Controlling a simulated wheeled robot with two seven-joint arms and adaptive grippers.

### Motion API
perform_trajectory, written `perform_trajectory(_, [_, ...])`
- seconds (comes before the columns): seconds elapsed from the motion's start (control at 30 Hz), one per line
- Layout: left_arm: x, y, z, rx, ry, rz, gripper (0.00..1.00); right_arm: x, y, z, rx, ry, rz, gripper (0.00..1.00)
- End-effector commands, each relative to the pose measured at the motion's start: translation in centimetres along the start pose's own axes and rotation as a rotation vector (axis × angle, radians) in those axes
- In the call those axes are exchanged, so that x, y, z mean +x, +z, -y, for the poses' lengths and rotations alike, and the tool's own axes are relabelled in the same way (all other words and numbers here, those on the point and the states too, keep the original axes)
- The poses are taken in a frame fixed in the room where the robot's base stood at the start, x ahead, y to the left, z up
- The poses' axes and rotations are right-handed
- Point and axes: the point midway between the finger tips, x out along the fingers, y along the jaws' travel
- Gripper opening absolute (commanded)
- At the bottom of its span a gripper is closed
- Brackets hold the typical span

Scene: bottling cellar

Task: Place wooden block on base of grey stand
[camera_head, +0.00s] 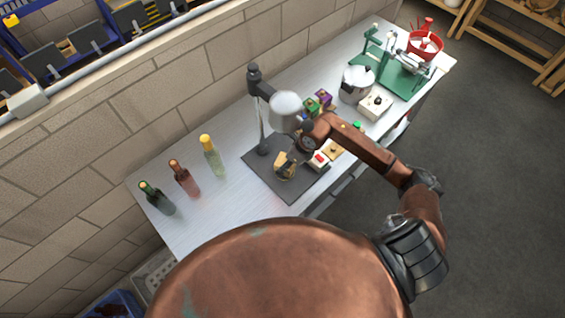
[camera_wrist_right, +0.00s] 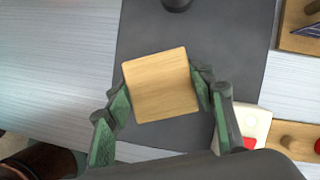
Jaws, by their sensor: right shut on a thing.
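The wooden block (camera_wrist_right: 161,85) is a pale square piece held between the green-padded fingers of my right gripper (camera_wrist_right: 160,108) in the right wrist view. In the head view the block (camera_head: 284,166) shows at my right gripper (camera_head: 287,163), over the dark base of the grey stand. The base (camera_wrist_right: 225,50) is a flat dark grey plate behind the block. The stand (camera_head: 262,120) rises from the base (camera_head: 292,191) with a column and a grey head. I cannot tell whether the block touches the base. My left gripper is not in view.
Three bottles (camera_head: 185,178) stand left of the stand. A white box with a red button (camera_head: 318,160) sits right of the base. A pot (camera_head: 357,83), a green machine (camera_head: 400,76) and a red bowl (camera_head: 425,44) are farther right. The bench is clear between bottles and base.

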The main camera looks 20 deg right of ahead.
Motion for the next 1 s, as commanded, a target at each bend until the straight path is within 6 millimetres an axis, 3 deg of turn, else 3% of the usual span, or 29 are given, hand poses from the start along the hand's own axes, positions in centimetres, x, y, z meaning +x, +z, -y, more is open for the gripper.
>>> perform_trajectory(0.17, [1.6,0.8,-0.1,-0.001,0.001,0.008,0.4,2.6,-1.1,-0.1,0.002,0.003,0.0,0.22])
perform_trajectory(0.53, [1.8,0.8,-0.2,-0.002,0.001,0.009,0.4,2.9,-1.2,0.0,0.0,0.0,0.0,0.22])
perform_trajectory(0.57, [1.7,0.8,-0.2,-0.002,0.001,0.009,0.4,2.8,-1.2,0.0,0.0,0.001,-0.001,0.52])
perform_trajectory(0.8, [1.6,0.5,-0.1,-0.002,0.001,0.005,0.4,2.7,-1.2,0.0,0.001,0.001,-0.001,0.68])
perform_trajectory(1.0, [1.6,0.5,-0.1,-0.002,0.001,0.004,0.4,2.7,-1.2,0.0,0.001,0.001,0.0,0.68])
